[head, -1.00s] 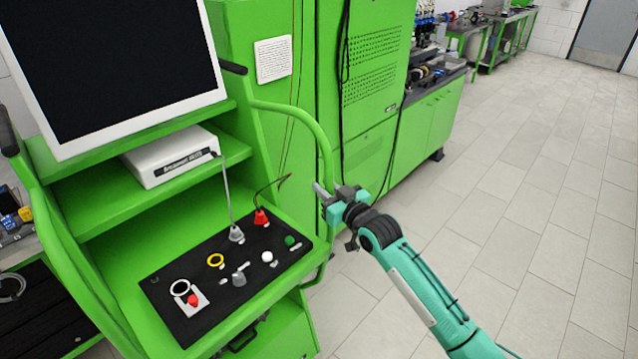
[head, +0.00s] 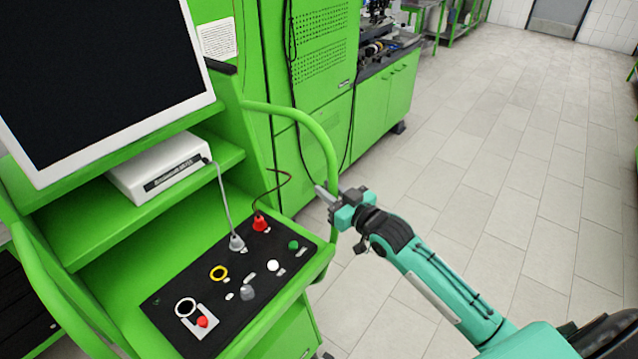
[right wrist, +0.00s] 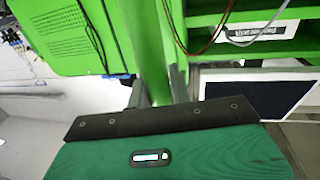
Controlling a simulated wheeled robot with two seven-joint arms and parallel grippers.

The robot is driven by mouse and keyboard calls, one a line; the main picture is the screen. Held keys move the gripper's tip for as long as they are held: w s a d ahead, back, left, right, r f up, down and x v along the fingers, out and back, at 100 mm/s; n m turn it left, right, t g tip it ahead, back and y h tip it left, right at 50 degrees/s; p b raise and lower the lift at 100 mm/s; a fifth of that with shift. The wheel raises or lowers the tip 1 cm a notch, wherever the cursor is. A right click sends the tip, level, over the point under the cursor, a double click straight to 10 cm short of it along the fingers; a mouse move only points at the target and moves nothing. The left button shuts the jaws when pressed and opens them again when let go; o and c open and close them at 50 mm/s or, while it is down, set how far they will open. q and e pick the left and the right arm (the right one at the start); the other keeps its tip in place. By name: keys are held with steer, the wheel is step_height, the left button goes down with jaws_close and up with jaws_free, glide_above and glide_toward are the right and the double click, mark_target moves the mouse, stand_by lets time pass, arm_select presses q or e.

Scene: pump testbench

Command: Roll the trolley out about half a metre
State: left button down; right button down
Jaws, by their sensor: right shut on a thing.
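The trolley (head: 100,225) is a green frame with a dark monitor (head: 105,70), a white box on a shelf and a black control panel (head: 230,290). Its curved green side rail (head: 300,113) runs down the right side. My right gripper (head: 332,194) is shut on this rail at about panel height. In the right wrist view the green rail (right wrist: 148,50) passes between the two fingers (right wrist: 158,92). The trolley's floor contact is mostly hidden below the picture. My left gripper is not in view.
A tall green cabinet (head: 320,50) stands behind the trolley with dark cables hanging down it. A green workbench (head: 390,90) with equipment stands beyond it. The tiled floor (head: 500,190) to the right is clear.

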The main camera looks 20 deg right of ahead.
steer(key=shift+d+v, duration=0.25)
steer(key=shift+v, duration=1)
steer(key=shift+w+r, duration=0.1)
steer(key=shift+r, duration=0.05)
steer(key=shift+w+a, duration=0.1)
steer(key=shift+w, duration=0.05)
steer(key=c, duration=1.3)
jaws_free()
steer(key=shift+b+v, duration=2.25)
steer(key=shift+v, duration=4.65)
steer(key=shift+f, duration=0.25)
